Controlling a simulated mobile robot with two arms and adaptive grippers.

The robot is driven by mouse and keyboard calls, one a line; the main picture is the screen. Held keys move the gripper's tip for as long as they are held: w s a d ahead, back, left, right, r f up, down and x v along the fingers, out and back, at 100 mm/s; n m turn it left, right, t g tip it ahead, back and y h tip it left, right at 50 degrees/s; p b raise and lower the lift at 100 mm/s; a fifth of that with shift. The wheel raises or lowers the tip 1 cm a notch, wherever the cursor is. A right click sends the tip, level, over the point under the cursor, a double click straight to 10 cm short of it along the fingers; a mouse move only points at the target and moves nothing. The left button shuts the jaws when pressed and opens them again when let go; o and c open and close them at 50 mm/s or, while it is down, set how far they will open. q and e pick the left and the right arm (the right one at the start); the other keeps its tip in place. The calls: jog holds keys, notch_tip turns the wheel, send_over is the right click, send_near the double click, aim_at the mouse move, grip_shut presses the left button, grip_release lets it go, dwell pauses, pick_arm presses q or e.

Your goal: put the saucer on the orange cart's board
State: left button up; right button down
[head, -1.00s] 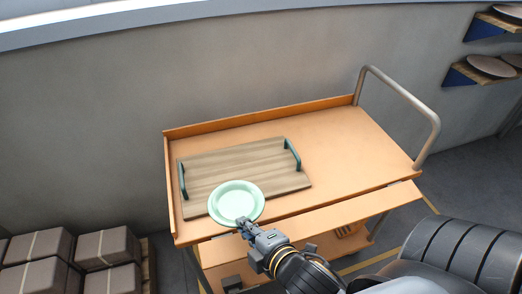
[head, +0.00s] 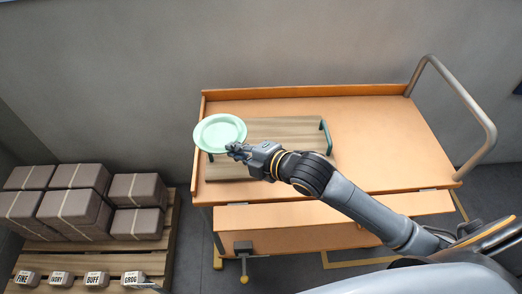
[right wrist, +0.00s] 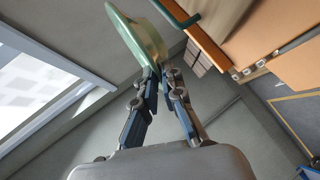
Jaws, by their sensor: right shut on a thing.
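The pale green saucer (head: 219,132) is held by its rim in my right gripper (head: 236,149), which is shut on it. In the head view the saucer overlaps the left end of the wooden board (head: 285,130) on the orange cart (head: 385,140). In the right wrist view the saucer (right wrist: 138,35) is at the fingertips (right wrist: 158,75), steeply tilted in the picture. I cannot tell its exact height above the board. The board has dark green handles; the right one shows and the left is mostly hidden by the saucer. My left gripper is not in view.
The cart has a raised back edge and a metal push handle (head: 455,100) at the right. Its right half is bare. Grey boxes (head: 75,205) stand on a wooden pallet (head: 165,232) at the lower left, with several small labelled blocks in front. A wall runs behind.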

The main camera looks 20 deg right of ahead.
jog(key=w+d+f, duration=0.1)
jog(key=d+f, duration=0.1)
jog(key=w+d+f, duration=0.2)
jog(key=f, duration=0.1)
jog(key=w+d+f, duration=0.2)
jog(key=d, duration=0.1)
jog(key=shift+d+f, duration=0.1)
jog(key=shift+f, duration=0.05)
jog(key=shift+w+d+f, duration=0.1)
jog(key=shift+f, duration=1.6)
jog(key=c, duration=1.5)
grip_release()
jog(key=shift+o, duration=0.2)
jog(key=v, duration=1.2)
